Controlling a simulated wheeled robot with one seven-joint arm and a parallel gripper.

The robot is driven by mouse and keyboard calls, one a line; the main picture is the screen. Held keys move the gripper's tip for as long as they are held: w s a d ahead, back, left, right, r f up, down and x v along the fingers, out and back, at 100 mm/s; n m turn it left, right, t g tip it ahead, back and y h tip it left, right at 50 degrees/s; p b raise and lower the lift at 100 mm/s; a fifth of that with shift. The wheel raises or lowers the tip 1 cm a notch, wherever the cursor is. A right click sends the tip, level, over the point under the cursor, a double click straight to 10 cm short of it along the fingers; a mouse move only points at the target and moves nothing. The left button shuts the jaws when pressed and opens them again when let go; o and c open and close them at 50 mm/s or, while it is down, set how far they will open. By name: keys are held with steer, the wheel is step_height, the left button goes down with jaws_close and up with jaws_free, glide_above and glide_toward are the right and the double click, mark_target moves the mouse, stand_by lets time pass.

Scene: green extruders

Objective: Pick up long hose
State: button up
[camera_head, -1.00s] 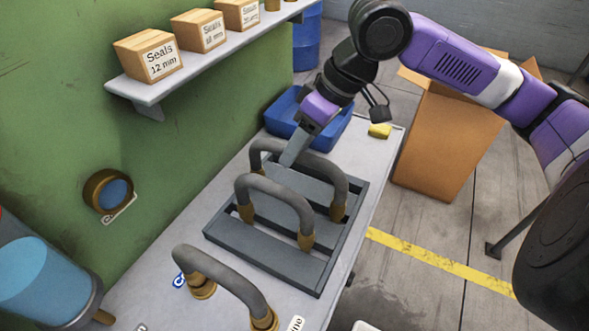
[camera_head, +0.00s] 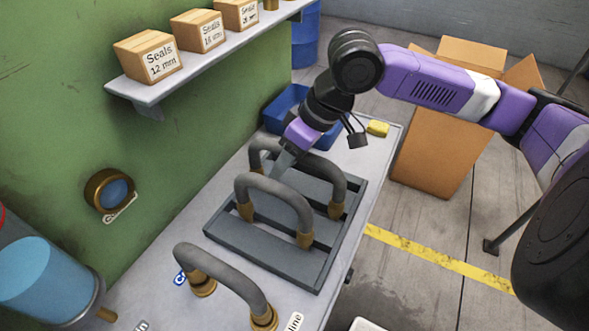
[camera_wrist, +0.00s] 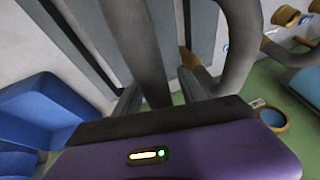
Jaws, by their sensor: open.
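Two grey arched hoses with brass ends stand on a dark slatted rack (camera_head: 232,245). The far hose (camera_head: 325,169) looks the longer one; the near hose (camera_head: 275,187) looks shorter. My gripper (camera_head: 283,165) is open and points down at the far hose, partly behind the near hose's arch. In the wrist view, a grey hose (camera_wrist: 137,45) runs down to the gripper (camera_wrist: 157,95), seemingly between the fingers. I cannot tell whether they touch it. Another curved hose (camera_wrist: 241,45) is to its right.
A third hose (camera_head: 225,265) arches between brass fittings on the table at the front. A blue bin (camera_head: 285,105) and a yellow block (camera_head: 377,128) are behind the rack. A shelf with boxes (camera_head: 148,58) juts from the green wall at left. A cardboard box (camera_head: 435,150) stands right.

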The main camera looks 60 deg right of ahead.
steer(key=shift+f, duration=0.15)
steer(key=shift+c, duration=0.2)
jaws_close()
